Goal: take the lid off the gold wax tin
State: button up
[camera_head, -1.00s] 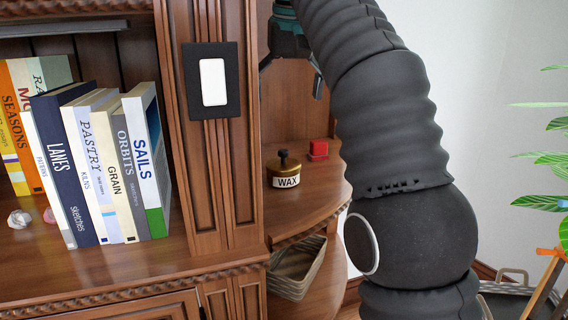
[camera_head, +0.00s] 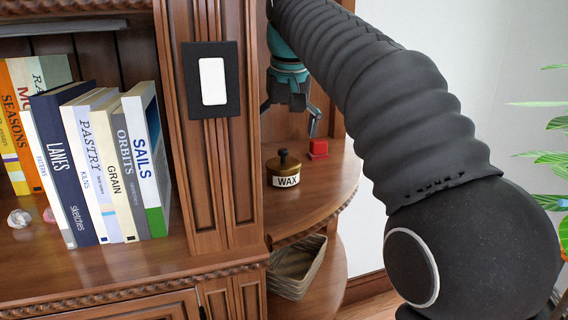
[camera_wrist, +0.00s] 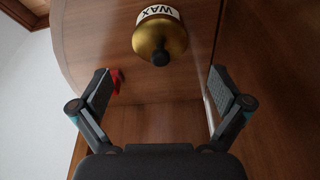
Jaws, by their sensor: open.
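The gold wax tin (camera_head: 283,172) stands upright on the rounded side shelf, with a white WAX label and a dark knob on its lid (camera_head: 283,158). In the wrist view the tin (camera_wrist: 160,38) is at the top centre, its knob facing the camera, beyond the fingertips. The lid is on the tin. My gripper (camera_head: 290,112) is above the shelf, over the tin, with its fingers pointing down. In the wrist view my gripper (camera_wrist: 165,88) is open and empty, its fingers wide apart. The gripper is apart from the tin.
A dark wood post (camera_head: 222,160) rises left of the tin. A basket (camera_head: 298,268) sits on the lower shelf. Several books (camera_head: 110,165) stand further left.

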aim_at(284, 150)
jog(key=shift+x, duration=2.7)
jog(key=c, duration=1.4)
jog(key=shift+f, duration=0.1)
